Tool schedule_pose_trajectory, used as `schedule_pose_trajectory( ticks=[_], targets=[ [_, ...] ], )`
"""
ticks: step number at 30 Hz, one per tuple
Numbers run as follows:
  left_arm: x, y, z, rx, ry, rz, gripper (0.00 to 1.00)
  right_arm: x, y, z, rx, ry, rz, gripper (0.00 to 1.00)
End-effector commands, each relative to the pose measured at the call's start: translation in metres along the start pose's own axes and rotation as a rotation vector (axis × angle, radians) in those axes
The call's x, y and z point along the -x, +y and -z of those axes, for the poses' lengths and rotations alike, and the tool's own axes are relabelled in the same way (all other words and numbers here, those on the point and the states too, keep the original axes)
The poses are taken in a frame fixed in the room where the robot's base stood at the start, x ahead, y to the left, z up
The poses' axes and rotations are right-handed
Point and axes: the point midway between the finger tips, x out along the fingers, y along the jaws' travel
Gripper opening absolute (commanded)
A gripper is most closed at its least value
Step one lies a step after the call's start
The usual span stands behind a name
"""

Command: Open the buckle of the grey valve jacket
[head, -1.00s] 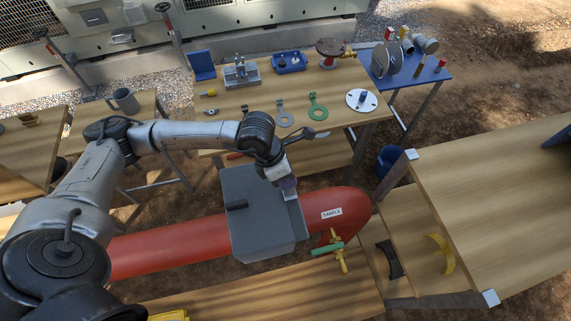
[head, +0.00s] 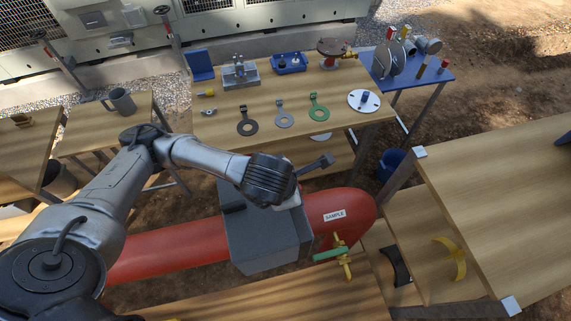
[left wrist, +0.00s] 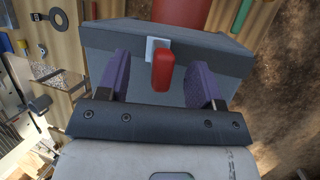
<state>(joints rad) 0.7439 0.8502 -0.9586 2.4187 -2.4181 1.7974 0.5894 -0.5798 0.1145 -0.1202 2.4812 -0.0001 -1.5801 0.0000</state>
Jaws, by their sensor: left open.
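The grey valve jacket (head: 268,245) is a box around the red pipe, below my left wrist in the head view. In the left wrist view the jacket (left wrist: 225,52) fills the area ahead of my left gripper (left wrist: 161,78). The buckle (left wrist: 162,70) is a red lever on a small pale plate at the jacket's edge. My left gripper is open, with its two purple fingers on either side of the red lever. I see gaps between the lever and both fingers. In the head view my left wrist hides the buckle and most of the gripper. My right gripper is not in view.
The red pipe (head: 165,252) runs through the jacket, with a "SAMPLE" label and a green-handled yellow valve (head: 335,253) to the right. A wooden table (head: 230,130) behind carries rings, a flange and fittings. Another wooden table (head: 500,200) stands at the right.

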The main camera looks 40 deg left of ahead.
Motion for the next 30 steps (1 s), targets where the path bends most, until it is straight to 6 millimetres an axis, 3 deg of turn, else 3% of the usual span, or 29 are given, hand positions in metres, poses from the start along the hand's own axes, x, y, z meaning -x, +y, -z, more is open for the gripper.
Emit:
schedule_pose_trajectory(
  ticks=[4,16,29,30],
  targets=[
    [0.000,0.000,0.000,0.000,0.000,0.000,0.74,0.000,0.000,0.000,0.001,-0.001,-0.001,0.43],
    [0.006,0.001,-0.001,0.000,0.000,0.000,0.74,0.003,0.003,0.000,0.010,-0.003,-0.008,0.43],
    [0.052,0.001,-0.001,-0.001,-0.002,0.001,0.74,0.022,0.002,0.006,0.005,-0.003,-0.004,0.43],
    [0.057,0.002,-0.002,0.000,0.001,0.002,0.74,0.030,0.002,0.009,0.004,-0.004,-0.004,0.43]
  ],
)
